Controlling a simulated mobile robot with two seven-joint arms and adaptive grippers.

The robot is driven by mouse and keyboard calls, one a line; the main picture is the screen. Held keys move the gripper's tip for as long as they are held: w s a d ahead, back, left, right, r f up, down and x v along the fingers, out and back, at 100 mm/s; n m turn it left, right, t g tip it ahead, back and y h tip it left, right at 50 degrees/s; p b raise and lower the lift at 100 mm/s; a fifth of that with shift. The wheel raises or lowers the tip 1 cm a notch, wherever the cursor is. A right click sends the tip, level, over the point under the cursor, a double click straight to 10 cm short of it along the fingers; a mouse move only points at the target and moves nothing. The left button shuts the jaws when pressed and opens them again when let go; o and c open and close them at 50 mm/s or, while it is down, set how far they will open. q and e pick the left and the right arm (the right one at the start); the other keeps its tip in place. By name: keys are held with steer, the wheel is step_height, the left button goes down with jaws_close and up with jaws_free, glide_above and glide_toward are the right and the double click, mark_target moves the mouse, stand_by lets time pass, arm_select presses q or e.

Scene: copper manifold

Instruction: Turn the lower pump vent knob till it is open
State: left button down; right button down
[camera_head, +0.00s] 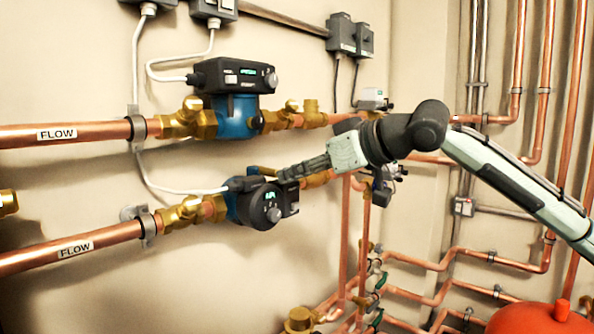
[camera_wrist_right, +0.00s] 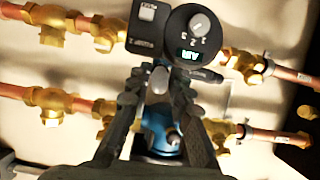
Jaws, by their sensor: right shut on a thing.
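The lower pump has a blue body (camera_head: 233,209) and a round black control head (camera_head: 264,206) with a small lit green display. My right gripper (camera_head: 285,173) reaches in from the right, with its fingers at the upper side of this pump's head. In the right wrist view the control head (camera_wrist_right: 198,38) shows a grey dial, numbers and a lit green word like AIR. My right gripper also shows there (camera_wrist_right: 160,78), its fingertips shut on a small part against the pump, seemingly the vent knob. My left gripper is out of view.
The upper pump (camera_head: 237,78) sits just above, with brass fittings (camera_head: 191,119) and a copper flow pipe (camera_head: 85,133). A lower flow pipe (camera_head: 75,248) runs left. Vertical copper pipes and a red vessel (camera_head: 540,318) stand at right.

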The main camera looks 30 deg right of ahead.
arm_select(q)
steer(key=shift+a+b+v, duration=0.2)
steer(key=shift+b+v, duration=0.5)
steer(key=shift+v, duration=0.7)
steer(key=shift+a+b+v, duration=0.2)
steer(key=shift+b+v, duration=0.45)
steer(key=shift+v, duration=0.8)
arm_select(e)
steer(key=shift+w+d+f+m+y, duration=0.15)
steer(key=shift+m+y, duration=1)
steer(key=shift+m, duration=0.7)
steer(key=shift+s+d+f+m+y, duration=0.1)
steer(key=shift+d+f+m+y, duration=0.1)
steer(key=shift+m+y, duration=1.3)
steer(key=shift+w+d+f+m+y, duration=0.15)
steer(key=shift+m+y, duration=0.6)
steer(key=shift+m, duration=1.5)
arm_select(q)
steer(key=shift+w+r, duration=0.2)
arm_select(e)
steer(key=c, duration=1.4)
jaws_free()
steer(key=shift+o, duration=0.2)
steer(key=shift+s, duration=0.1)
steer(key=f+v, duration=0.1)
steer(key=v, duration=1)
steer(key=shift+s+d+r, duration=0.3)
steer(key=shift+s+r, duration=0.05)
steer(key=shift+r, duration=0.05)
